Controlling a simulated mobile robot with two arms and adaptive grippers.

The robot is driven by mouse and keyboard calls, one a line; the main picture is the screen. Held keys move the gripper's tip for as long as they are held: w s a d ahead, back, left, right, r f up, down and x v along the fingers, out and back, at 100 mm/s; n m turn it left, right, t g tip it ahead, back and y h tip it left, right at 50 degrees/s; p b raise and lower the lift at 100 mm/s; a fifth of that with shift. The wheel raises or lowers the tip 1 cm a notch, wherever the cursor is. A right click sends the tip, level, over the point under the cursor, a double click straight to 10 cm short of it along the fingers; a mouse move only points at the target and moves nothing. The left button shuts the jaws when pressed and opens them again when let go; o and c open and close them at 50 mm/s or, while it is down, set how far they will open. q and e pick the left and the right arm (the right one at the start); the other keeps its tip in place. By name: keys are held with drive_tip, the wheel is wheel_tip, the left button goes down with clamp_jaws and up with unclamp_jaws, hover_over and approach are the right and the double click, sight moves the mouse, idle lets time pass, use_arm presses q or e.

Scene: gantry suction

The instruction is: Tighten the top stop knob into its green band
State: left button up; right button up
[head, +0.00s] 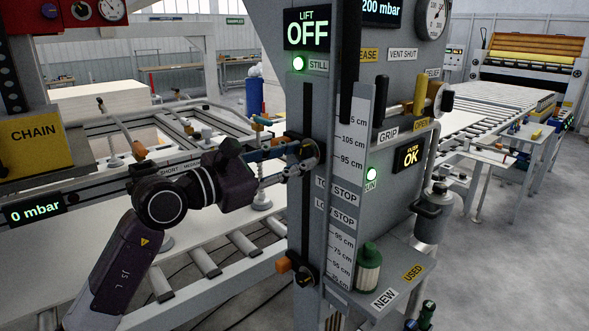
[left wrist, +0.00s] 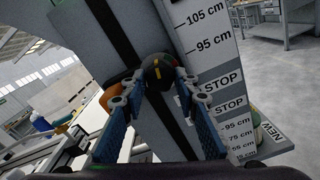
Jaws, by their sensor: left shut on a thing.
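The top stop knob (left wrist: 158,70) is a black round knob with a yellow mark, on the dark vertical slot of the grey column. In the left wrist view it sits between the blue-padded fingertips of my left gripper (left wrist: 160,82), which is shut on it. In the head view my left gripper (head: 296,158) reaches the column from the left, and the fingers partly hide the knob. An orange piece of the stop (left wrist: 127,88) shows behind the left finger. My right gripper is not in view.
The lower stop knob (head: 306,275) sits farther down the same slot, with an orange block beside it. A centimetre scale (head: 350,150) runs along the column's right edge. Rollers and suction cups lie left.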

use_arm(q)
drive_tip(key=shift+m, duration=0.3)
drive_tip(key=o, duration=1.1)
drive_tip(key=shift+o, duration=0.2)
drive_tip(key=v, duration=1.2)
